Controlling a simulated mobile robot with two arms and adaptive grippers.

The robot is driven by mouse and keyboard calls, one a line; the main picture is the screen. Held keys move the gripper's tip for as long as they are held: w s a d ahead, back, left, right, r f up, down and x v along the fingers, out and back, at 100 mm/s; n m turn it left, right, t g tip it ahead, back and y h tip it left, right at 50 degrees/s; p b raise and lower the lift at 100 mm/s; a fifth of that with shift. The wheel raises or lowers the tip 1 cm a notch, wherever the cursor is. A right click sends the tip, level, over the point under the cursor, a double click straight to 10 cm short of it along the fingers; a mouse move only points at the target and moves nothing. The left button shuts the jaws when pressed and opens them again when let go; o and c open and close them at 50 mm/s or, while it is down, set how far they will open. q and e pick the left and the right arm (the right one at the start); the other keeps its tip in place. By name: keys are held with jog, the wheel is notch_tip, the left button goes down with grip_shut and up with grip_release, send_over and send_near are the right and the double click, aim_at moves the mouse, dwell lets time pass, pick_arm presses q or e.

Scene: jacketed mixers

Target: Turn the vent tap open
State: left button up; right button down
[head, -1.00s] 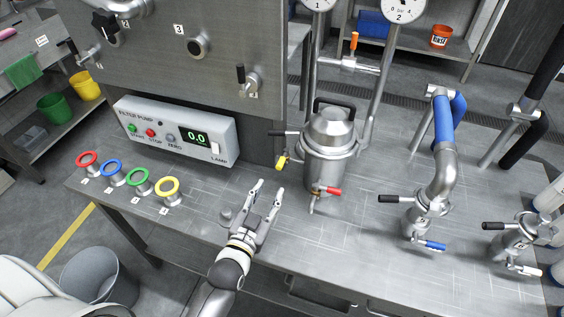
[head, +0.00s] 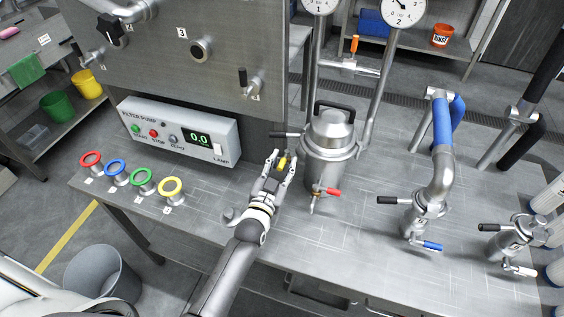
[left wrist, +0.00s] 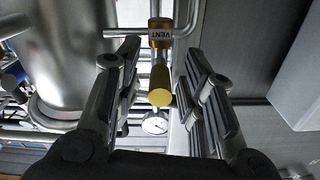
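The vent tap is a yellow handle with a collar labelled VENT on a thin pipe at the left side of the steel vessel (head: 330,140). In the left wrist view the yellow handle (left wrist: 160,86) sits between my two fingers, with a gap on each side. In the head view the vent tap (head: 282,162) shows between the fingertips of my left gripper (head: 281,160). My left gripper is open around the handle; no contact shows. In the left wrist view the left gripper (left wrist: 158,95) has its fingers well apart. My right gripper is not in view.
A tap with a red handle (head: 328,191) is low on the vessel's front. The filter pump box (head: 178,132) and coloured rings stand left of my left arm. Pipes with black and blue handles stand to the right. The bench front centre is clear.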

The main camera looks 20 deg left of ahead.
pick_arm(q)
jog(key=shift+w, duration=0.2)
grip_shut()
jog(key=shift+s+a, duration=0.1)
dwell(0.4)
